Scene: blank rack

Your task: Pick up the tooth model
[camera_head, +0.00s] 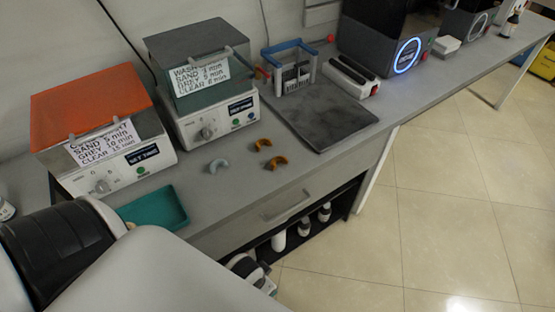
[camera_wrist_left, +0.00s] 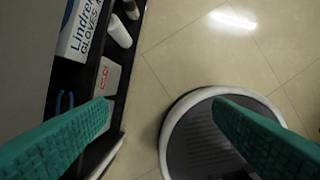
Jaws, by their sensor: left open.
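Three small arch-shaped tooth models lie on the grey bench in the head view. One is pale blue-grey (camera_head: 217,165), and two are orange-brown, one farther back (camera_head: 262,145) and one nearer (camera_head: 277,162). They lie apart, in front of the lidded machines. My left gripper (camera_wrist_left: 162,105) shows in the left wrist view as two teal fingers spread wide, with nothing between them. It points down past the shelf toward the floor, away from the models. In the head view my left arm fills the lower left and its fingers are hidden. My right gripper is not in view.
A teal tray (camera_head: 156,208) sits at the bench's front left. An orange-lidded machine (camera_head: 92,112) and a grey-lidded one (camera_head: 205,75) stand behind. A dark mat (camera_head: 320,112) lies to the right. The open shelf (camera_wrist_left: 83,100) below holds boxes and bottles. Bench around the models is clear.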

